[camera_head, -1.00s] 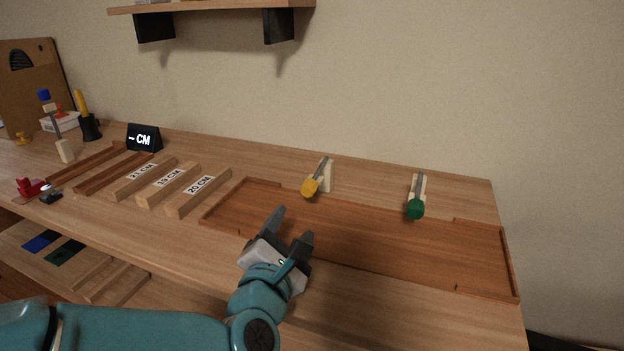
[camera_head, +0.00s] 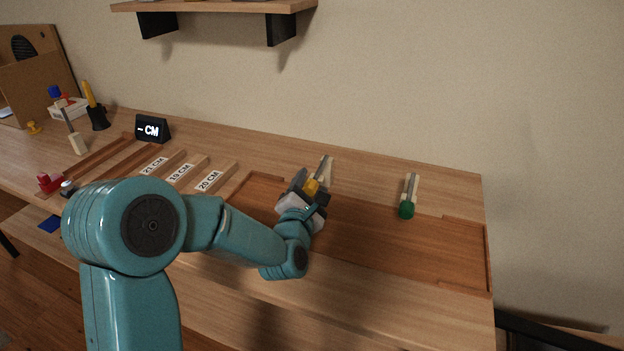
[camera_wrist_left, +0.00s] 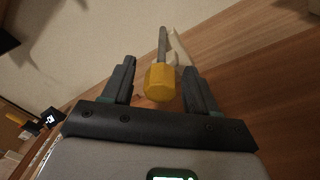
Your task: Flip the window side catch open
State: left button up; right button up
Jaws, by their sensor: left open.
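No window catch shows; two handles on pale mounts stand at the back of a wooden bench. One has a yellow knob (camera_head: 311,187) on a grey rod, and the other has a green knob (camera_head: 406,210). My left gripper (camera_head: 308,184) is open at the yellow knob. In the left wrist view the yellow knob (camera_wrist_left: 160,83) lies between the two spread fingers of the left gripper (camera_wrist_left: 160,76), with gaps on both sides. The gripper partly hides the knob in the head view. My right gripper is not in view.
A shallow wooden tray (camera_head: 489,262) lies in front of the handles. Wooden blocks labelled in CM (camera_head: 181,171) lie to its left, with a black display (camera_head: 152,129) behind them. A wall shelf (camera_head: 215,6) hangs above.

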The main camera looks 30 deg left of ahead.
pick_arm(q)
jog(key=shift+x, duration=0.85)
